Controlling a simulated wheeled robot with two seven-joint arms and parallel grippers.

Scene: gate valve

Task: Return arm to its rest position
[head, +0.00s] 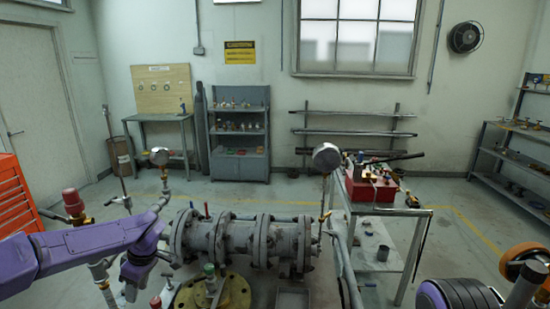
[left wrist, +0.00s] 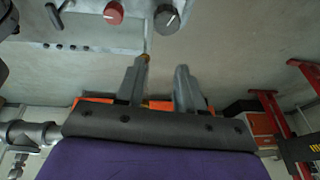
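My left arm (head: 75,250), purple, reaches in from the left in the head view. Its gripper (head: 142,277) points downward, left of the grey flanged pipe assembly (head: 240,240). In the left wrist view the two grey fingers of the left gripper (left wrist: 161,82) stand apart with nothing between them. A grey panel (left wrist: 90,30) with a red knob (left wrist: 114,13) and a black knob (left wrist: 167,19) shows beyond the fingers.
A pipe with a red cap (head: 73,202) stands close to my left arm. A metal table (head: 385,208) with a red toolbox (head: 372,186) stands to the right. A red tool cabinet (head: 15,195) is at the far left. Open floor (head: 300,195) lies behind the pipes.

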